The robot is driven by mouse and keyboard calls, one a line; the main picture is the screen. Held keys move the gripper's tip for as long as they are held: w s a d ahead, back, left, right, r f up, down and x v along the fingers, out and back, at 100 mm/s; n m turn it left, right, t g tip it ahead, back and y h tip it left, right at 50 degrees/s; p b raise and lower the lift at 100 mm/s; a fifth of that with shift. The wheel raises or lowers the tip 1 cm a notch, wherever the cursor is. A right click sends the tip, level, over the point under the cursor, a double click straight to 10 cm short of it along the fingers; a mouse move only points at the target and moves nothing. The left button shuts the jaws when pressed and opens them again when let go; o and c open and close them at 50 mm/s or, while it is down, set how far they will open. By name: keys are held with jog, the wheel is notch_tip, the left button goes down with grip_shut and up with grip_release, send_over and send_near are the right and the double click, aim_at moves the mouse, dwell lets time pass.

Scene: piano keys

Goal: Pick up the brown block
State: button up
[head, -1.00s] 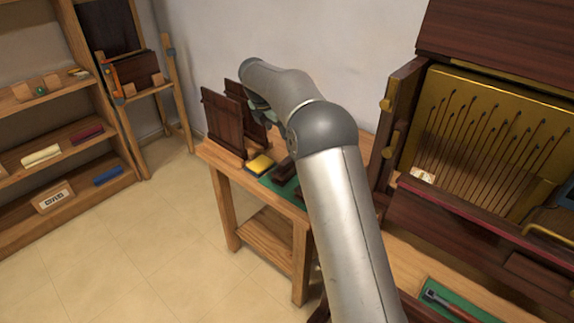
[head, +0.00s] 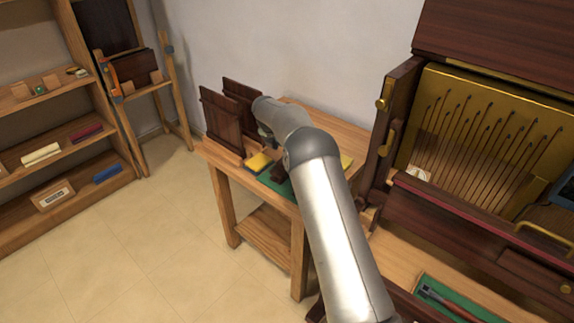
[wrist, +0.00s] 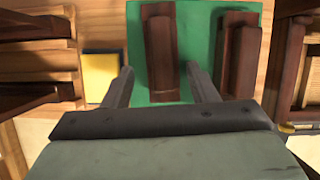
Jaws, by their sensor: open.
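Two dark brown blocks lie on a green mat (wrist: 202,20). In the wrist view, one brown block (wrist: 161,52) lies between the lines of my two fingers, and a second brown block (wrist: 238,52) lies to the right of the right finger. My gripper (wrist: 160,78) is open and empty over the mat's near edge, with fingers apart on either side of the first block. I cannot tell its height above the block. In the head view, a brown block (head: 279,173) shows partly beside my arm, which hides most of the gripper.
A yellow pad (wrist: 101,78) lies left of the mat. Upright dark wooden panels (head: 221,118) stand at the table's left end. The wooden table (head: 340,130) has bare room at the back. A large piano-like cabinet (head: 490,130) stands to the right.

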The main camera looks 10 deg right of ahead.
jog(key=p+x, duration=0.1)
jog(key=x, duration=0.3)
jog(key=shift+d+r, duration=0.1)
jog(key=shift+d, duration=0.05)
jog(key=shift+f, duration=0.35)
jog(key=shift+f, duration=0.25)
grip_shut()
